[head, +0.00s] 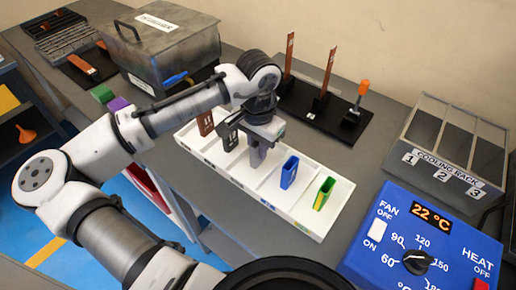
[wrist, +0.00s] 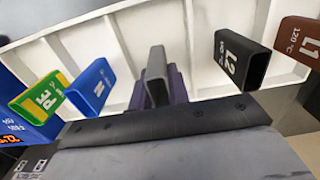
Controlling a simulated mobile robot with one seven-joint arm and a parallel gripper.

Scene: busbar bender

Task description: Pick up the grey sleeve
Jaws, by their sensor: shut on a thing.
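The grey sleeve (wrist: 157,66) is upright at the middle of the wrist view, its open end facing the camera. It stands at the middle compartment of the white tray (head: 318,236), between the black L2 sleeve and the blue N sleeve. My gripper (head: 258,146) points down over that compartment and is shut on the grey sleeve.
In the tray are a brown L1 sleeve (head: 206,122), a black L2 sleeve (wrist: 238,70), a blue N sleeve (head: 289,172) and a green-yellow PE sleeve (head: 324,193). A blue heater panel (head: 425,240), cooling rack (head: 447,150), black stand (head: 300,98) and metal box (head: 170,50) surround it.

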